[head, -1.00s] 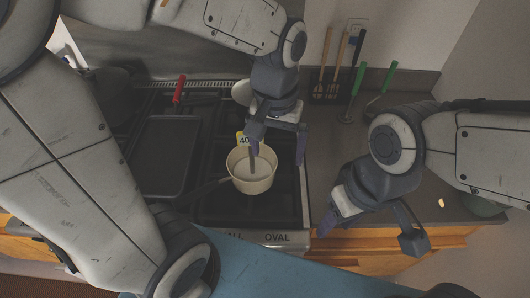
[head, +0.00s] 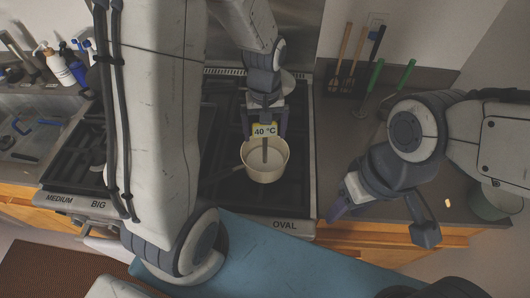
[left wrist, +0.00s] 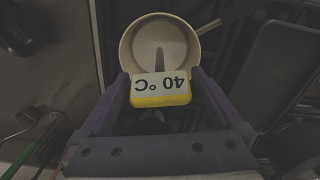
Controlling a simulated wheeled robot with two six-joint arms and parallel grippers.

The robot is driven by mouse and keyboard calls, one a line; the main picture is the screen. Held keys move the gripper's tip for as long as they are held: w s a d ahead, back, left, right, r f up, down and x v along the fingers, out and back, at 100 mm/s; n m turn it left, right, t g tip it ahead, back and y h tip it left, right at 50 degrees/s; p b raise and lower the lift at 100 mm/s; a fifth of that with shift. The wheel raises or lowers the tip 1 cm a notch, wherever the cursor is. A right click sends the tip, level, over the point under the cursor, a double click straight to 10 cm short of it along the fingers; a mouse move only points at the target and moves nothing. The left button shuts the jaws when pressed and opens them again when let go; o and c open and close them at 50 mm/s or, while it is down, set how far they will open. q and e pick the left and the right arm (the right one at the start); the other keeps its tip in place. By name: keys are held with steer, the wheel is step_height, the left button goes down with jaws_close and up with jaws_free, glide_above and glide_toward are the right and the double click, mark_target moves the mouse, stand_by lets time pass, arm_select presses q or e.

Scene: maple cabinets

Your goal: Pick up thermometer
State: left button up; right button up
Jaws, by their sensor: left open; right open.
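The thermometer has a yellow head with a "40 °C" display (head: 264,130) and a grey stem that reaches down into a cream pot (head: 266,178) on the stove. In the left wrist view its head (left wrist: 160,90) lies between my left fingers, with the display upside down. My left gripper (head: 265,122) is open around the head, with a finger on either side; in the left wrist view (left wrist: 160,76) small gaps seem to show beside the head. My right gripper (head: 380,222) is open and empty over the counter, right of the stove.
The pot's handle (head: 230,172) points left over the dark burners. Utensils with wooden and green handles (head: 378,75) stand at the back right. A pale green bowl (head: 495,200) sits at the far right. Bottles (head: 58,66) and a sink are at the left.

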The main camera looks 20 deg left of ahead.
arm_select(q)
steer(key=shift+f, duration=0.85)
jaws_close()
steer(key=shift+r, duration=0.1)
